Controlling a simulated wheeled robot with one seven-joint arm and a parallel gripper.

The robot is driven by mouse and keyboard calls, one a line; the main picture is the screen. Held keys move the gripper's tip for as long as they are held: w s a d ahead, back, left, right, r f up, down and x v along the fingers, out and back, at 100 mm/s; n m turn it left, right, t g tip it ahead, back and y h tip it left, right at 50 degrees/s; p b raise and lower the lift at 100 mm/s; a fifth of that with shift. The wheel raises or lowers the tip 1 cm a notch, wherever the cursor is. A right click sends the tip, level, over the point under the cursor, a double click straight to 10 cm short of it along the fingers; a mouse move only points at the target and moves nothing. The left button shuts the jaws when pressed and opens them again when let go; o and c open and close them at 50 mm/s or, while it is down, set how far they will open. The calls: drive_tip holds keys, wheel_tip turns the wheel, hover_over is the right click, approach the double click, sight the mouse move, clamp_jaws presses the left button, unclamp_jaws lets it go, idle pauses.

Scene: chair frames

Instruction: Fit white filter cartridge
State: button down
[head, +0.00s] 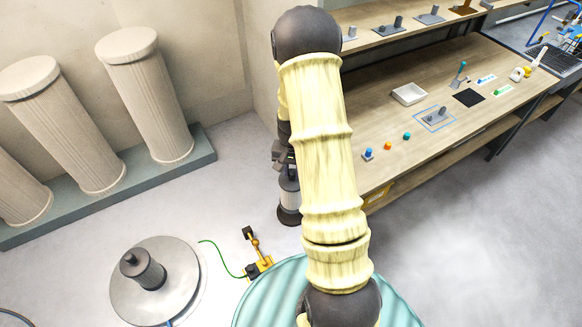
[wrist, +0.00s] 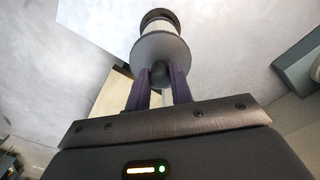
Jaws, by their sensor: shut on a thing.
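My gripper (head: 284,160) is beside my arm, left of the table, with its fingers pointing down. In the wrist view, its two dark fingers (wrist: 159,88) are shut on the dark knob of a cartridge-like piece. This piece has a round grey flange (wrist: 160,48) and a pale white body (wrist: 160,30) with a dark ring at its far end. In the head view, the white body (head: 290,196) shows below my gripper, over a dark round base (head: 289,216). My arm hides part of it. I cannot tell whether the dark base is part of the piece or separate.
A round metal plate (head: 185,290) with a dark cylinder (head: 146,270) is on the left. A yellow fixture (head: 257,262) with a green cable is nearby. Fluted columns (head: 150,105) line the wall. The wooden table (head: 385,165) holds a white tray (head: 409,94) and small parts.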

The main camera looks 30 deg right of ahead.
sight(292, 179)
drive_tip(key=shift+f+b, duration=1.9)
drive_tip(key=shift+f, duration=0.45)
drive_tip(key=shift+r, duration=0.1)
drive_tip(key=shift+w, duration=0.1)
